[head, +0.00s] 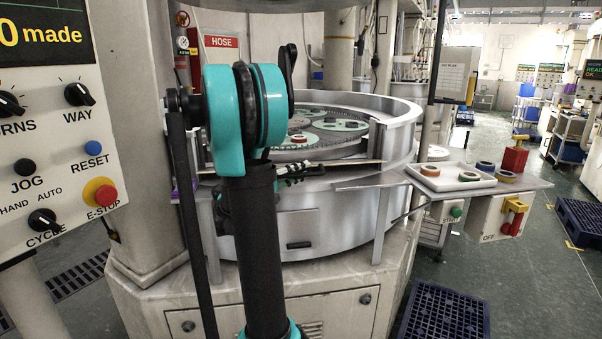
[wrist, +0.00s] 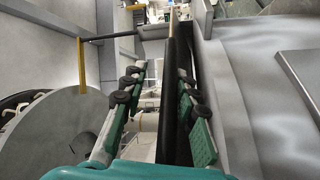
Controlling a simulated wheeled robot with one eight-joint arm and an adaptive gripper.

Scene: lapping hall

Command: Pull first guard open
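The round machine has a curved grey metal guard wall (head: 335,215) around its front, standing closed as far as I can see. A small dark slot or grip (head: 300,245) shows low on it. My gripper (head: 290,173) is at the rim height in front of the wall, partly hidden by my arm. In the wrist view my gripper (wrist: 161,80) has its two green fingers apart. A long dark bar with a pale tip (wrist: 177,95) lies between them, close to the right finger. I cannot tell whether it touches, or whether it is part of the guard.
A control panel (head: 50,140) stands close at left. A dark blue pallet (head: 447,315) lies on the floor at right. Free floor (head: 540,285) lies beyond it.

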